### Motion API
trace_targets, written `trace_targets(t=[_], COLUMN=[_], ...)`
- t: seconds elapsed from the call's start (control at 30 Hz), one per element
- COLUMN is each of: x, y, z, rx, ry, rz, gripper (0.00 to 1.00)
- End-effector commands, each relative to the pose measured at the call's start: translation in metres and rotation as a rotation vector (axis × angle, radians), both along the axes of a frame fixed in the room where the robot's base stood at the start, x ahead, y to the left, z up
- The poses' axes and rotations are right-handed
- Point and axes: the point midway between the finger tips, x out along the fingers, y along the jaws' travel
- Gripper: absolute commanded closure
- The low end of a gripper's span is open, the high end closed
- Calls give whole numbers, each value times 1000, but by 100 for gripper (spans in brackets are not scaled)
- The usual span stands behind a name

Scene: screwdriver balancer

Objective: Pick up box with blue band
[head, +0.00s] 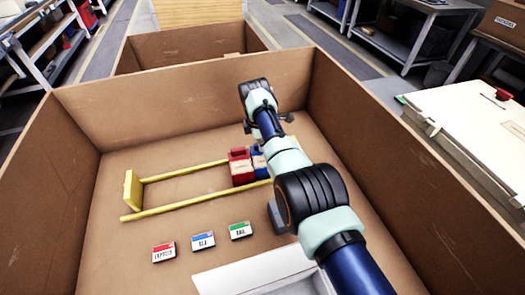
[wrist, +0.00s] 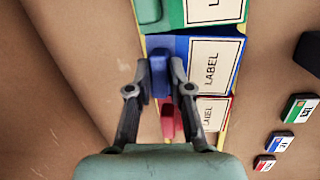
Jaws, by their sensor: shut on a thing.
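The blue box (wrist: 211,62) with a white label panel stands in a row between a green box (wrist: 215,12) and a red box (wrist: 212,113) in the wrist view. My gripper (wrist: 163,72) is shut on the raised blue handle of the blue box, one finger on each side. In the head view only a sliver of the blue box (head: 259,164) shows beside the red box (head: 241,168); my arm hides the rest, the green box and my fingertips.
Yellow rails (head: 175,207) with an end plate (head: 132,191) lie on the floor of a large cardboard bin (head: 75,185). Three small tags, red (head: 164,252), blue (head: 203,240) and green (head: 240,230), lie in front. A white panel (head: 235,280) is at the near edge. The bin's left floor is clear.

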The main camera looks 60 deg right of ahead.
Motion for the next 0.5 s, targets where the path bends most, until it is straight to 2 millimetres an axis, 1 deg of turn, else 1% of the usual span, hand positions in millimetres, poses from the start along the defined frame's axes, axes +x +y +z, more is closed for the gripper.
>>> trace_targets(t=[0.17,0.27,0.3,0.4,0.5], x=[1,1,1,1,1], y=[-1,-1,-1,-1,-1], z=[44,78,93,126,155], rx=[-5,-5,-5,-4,-5], ry=[-5,-5,-5,-4,-3], rz=[1,1,1,1,1], gripper=[100,100,100,100,100])
